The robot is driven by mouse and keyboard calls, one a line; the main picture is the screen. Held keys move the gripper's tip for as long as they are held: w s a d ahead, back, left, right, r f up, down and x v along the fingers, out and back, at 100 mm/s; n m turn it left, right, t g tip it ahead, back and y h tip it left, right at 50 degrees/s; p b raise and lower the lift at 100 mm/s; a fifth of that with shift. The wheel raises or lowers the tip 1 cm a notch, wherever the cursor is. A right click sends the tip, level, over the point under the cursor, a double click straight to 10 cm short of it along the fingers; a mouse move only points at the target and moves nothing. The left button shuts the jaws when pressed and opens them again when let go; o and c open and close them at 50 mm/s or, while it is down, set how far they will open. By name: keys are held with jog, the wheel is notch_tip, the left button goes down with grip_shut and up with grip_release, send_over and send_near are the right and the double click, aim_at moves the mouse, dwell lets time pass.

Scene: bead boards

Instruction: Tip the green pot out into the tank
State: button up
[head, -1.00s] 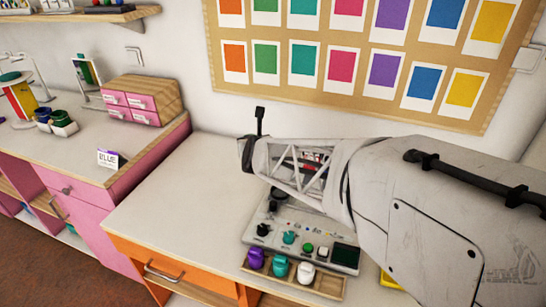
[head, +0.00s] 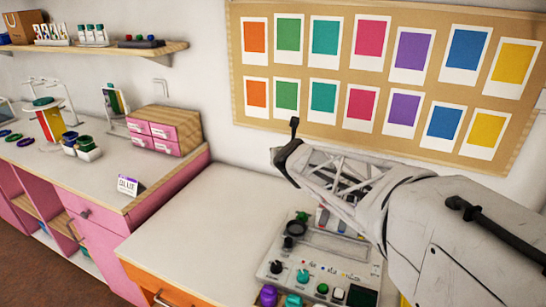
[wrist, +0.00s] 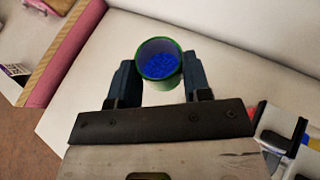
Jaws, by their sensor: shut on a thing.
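My gripper (wrist: 160,68) is shut on the green pot (wrist: 164,85) in the wrist view, with one dark finger on each side of it. Blue beads (wrist: 159,65) lie inside the pot, and its open mouth faces the camera. The pot is above or in front of the pale desk top; I cannot tell its height. In the head view, my arm comes in from the right and hides the pot; only a dark part shows at its far end. I cannot make out the tank for certain in either view.
A grey board (head: 268,268) with knobs and coloured pots lies below my arm. The desk top (head: 200,225) left of it is clear. The higher pink cabinet (head: 92,240) carries a "BLUE" card (head: 128,186), a pink drawer box (head: 153,136) and small pots in a white holder (head: 88,153).

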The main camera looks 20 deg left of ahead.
jog(key=shift+w+d+r+m+t+h, duration=0.1)
jog(key=shift+d+m+t+h, duration=0.3)
jog(key=shift+d, duration=2.9)
jog(key=shift+d+f+m+t+h, duration=0.1)
jog(key=shift+d+m+h, duration=0.45)
jog(key=shift+d, duration=2.75)
jog(key=shift+w+d+r+m+t+h, duration=0.2)
jog(key=shift+d+m, duration=0.45)
jog(key=shift+d, duration=2.65)
jog(key=shift+s+f+m+y, duration=0.15)
jog(key=shift+f+m+y, duration=0.05)
jog(key=shift+m+y, duration=0.2)
jog(key=shift+d+f+m+g+y, duration=0.1)
jog(key=shift+f+m+g+y, duration=0.1)
jog(key=shift+m+y, duration=0.4)
jog(key=shift+d+f+m+g+y, duration=0.1)
jog(key=shift+f+m+y, duration=0.2)
jog(key=shift+m, duration=0.5)
jog(key=m+y, duration=0.2)
jog(key=m, duration=0.1)
jog(key=shift+d+f, duration=0.2)
jog(key=shift+f, duration=0.15)
jog(key=m, duration=0.1)
jog(key=m+y, duration=0.1)
jog(key=f+m+t, duration=0.1)
jog(key=m, duration=0.1)
jog(key=shift+w+d+y, duration=0.25)
jog(key=shift+d+y, duration=0.1)
jog(key=shift+m+y, duration=0.3)
jog(key=shift+m, duration=0.3)
